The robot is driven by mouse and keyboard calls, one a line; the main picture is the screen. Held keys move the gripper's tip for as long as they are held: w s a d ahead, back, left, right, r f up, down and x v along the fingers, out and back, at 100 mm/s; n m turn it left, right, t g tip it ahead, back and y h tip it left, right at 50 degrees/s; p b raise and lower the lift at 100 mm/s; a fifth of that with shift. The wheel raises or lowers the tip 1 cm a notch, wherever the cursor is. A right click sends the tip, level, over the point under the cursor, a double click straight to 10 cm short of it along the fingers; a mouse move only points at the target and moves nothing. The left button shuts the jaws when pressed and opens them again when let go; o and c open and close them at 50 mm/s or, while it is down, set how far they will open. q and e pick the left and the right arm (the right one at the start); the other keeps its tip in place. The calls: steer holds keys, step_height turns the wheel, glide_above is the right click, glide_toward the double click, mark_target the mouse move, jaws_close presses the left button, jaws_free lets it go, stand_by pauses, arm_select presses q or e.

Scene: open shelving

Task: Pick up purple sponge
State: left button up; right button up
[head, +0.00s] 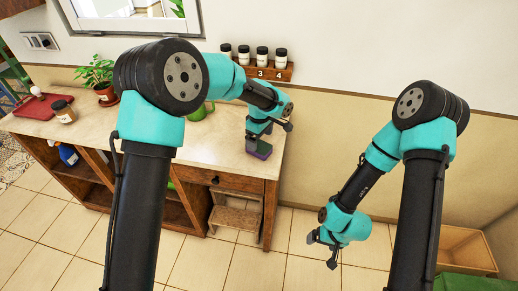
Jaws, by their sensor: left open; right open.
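The gripper is open; whether the fingers touch the sponge is too small to tell. My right gripper (322,249) is open and empty, hanging over the floor to the right of the counter, far from the sponge.
The counter (215,155) carries a potted plant (97,75), a jar (63,111), a red board (42,106) and a green object (201,110). A wall rack (270,72) holds several jars. A stool (235,215) and wooden crate (462,250) stand on the floor.

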mark_target(259, 145)
arm_select(q)
step_height(259, 145, down, 4)
steer(key=shift+a+f, duration=0.1)
steer(key=shift+f, duration=0.1)
stand_by(0.4)
steer(key=c, duration=1)
steer(key=shift+r, duration=1.7)
steer(key=s, duration=0.5)
steer(key=s+r, duration=0.1)
steer(key=s, duration=1)
steer(key=shift+r, duration=0.3)
